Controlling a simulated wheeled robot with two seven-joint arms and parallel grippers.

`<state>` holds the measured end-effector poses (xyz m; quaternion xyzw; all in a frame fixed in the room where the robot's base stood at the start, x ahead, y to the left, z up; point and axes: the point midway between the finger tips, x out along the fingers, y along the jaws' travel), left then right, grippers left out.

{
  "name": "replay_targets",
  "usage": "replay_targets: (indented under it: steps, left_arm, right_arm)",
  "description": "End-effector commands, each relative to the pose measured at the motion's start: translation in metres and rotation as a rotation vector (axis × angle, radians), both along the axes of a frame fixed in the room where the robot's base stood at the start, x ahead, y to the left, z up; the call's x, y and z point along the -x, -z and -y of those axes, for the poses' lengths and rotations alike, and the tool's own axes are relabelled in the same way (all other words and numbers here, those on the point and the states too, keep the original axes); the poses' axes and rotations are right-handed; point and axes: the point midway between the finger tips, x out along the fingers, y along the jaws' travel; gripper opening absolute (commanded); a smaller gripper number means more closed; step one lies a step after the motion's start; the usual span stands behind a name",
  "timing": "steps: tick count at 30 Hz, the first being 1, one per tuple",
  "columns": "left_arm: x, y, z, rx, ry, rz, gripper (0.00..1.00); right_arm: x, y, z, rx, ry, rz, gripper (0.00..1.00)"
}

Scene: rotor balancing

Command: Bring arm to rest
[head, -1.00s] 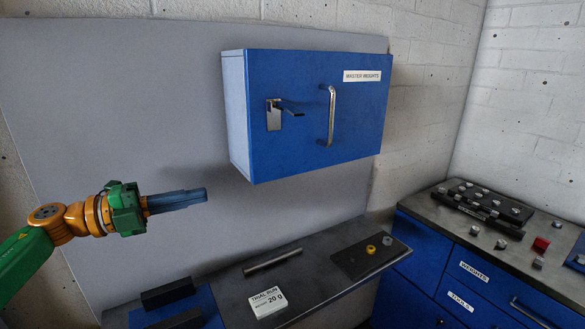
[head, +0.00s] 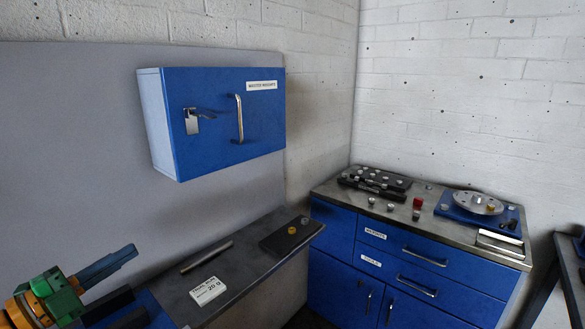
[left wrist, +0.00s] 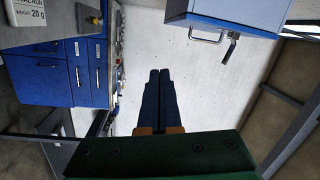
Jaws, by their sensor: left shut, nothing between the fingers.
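My left gripper (head: 108,267) is at the lower left of the head view, a green and orange wrist with dark blue fingers. The fingers are shut with nothing between them. In the left wrist view the two fingers (left wrist: 158,95) lie side by side, pointing at open space. The gripper is below and left of the blue wall cabinet (head: 215,125), apart from it and above the bench. The cabinet door is closed, with a latch and a bar handle; it also shows in the left wrist view (left wrist: 232,12). My right gripper is not in view.
A narrow dark bench (head: 240,262) carries a metal rod (head: 206,256), a white "20 g" block (head: 208,291) and a dark plate (head: 291,236). A blue drawer cabinet (head: 400,262) in the corner carries a weight rack (head: 376,182) and a round metal rotor (head: 478,203).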

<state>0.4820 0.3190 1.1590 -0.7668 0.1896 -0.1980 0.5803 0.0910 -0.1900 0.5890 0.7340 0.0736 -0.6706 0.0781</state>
Motion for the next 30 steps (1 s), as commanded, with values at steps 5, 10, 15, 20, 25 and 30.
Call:
replay_targets:
  steps: [5,10,15,20,25,30]
  left_arm:
    - [-0.012,0.065,0.016,0.191,-0.179,-0.132,0.00]
    - [0.004,0.152,0.037,0.404,-0.440,-0.381,0.00]
    - [0.068,0.238,0.069,0.576,-0.726,-0.744,0.00]
    - [0.134,0.280,0.099,0.652,-0.899,-1.034,0.00]
    - [0.197,0.297,0.129,0.693,-1.018,-1.294,0.00]
    - [0.251,0.304,0.155,0.705,-1.100,-1.515,0.00]
  right_arm:
    - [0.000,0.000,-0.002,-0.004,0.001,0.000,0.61]
    - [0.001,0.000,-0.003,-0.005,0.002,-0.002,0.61]
    - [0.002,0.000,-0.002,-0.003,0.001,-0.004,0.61]
    - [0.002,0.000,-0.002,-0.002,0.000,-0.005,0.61]
    - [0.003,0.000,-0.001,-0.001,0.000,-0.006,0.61]
    - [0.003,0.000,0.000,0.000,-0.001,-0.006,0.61]
